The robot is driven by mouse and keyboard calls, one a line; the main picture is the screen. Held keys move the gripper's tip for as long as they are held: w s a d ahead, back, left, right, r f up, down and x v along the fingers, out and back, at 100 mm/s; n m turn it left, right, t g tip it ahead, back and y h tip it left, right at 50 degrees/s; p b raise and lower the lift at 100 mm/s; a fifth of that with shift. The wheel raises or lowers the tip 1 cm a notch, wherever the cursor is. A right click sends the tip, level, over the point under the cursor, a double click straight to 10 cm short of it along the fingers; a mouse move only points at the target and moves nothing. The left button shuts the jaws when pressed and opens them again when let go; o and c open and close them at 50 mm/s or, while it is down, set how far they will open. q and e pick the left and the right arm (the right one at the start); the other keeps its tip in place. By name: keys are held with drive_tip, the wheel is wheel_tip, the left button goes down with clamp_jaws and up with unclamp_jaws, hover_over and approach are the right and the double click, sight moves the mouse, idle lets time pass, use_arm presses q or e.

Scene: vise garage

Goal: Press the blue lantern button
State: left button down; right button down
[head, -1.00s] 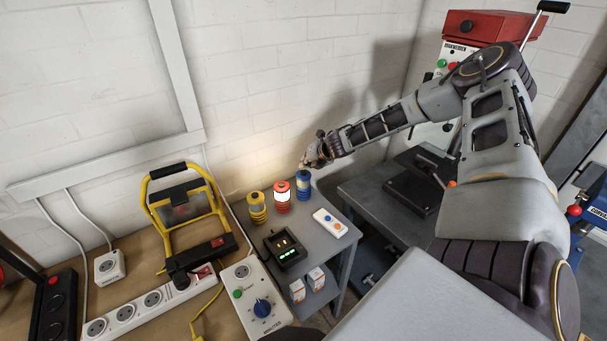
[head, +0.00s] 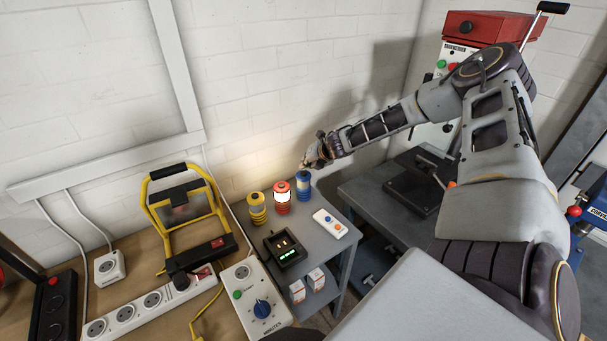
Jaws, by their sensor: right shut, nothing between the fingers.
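The blue lantern (head: 303,186) stands upright on the small grey table, at the right end of a row of three lanterns. The red lantern (head: 282,199) in the middle glows white. The yellow lantern (head: 257,209) stands at the left and looks unlit. My right gripper (head: 307,166) is shut and empty, with its tip at or just above the top of the blue lantern. I cannot tell whether it touches the button, which the gripper seems to hide. My left gripper is not in view.
On the grey table (head: 325,256) are a black charger (head: 284,248) and a white remote (head: 330,224). A yellow work light (head: 190,215), a power strip (head: 150,303) and a timer box (head: 254,296) lie to the left. A drill press table (head: 375,205) stands to the right.

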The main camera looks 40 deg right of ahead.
sight(306, 172)
drive_tip(key=shift+f+b, duration=0.9)
drive_tip(key=shift+b, duration=0.05)
idle(1.5)
drive_tip(key=shift+r, duration=0.2)
drive_tip(key=shift+r+p, duration=0.75)
drive_tip(key=shift+r+p, duration=2.1)
drive_tip(key=shift+r, duration=0.4)
drive_tip(key=shift+s+f, duration=0.1)
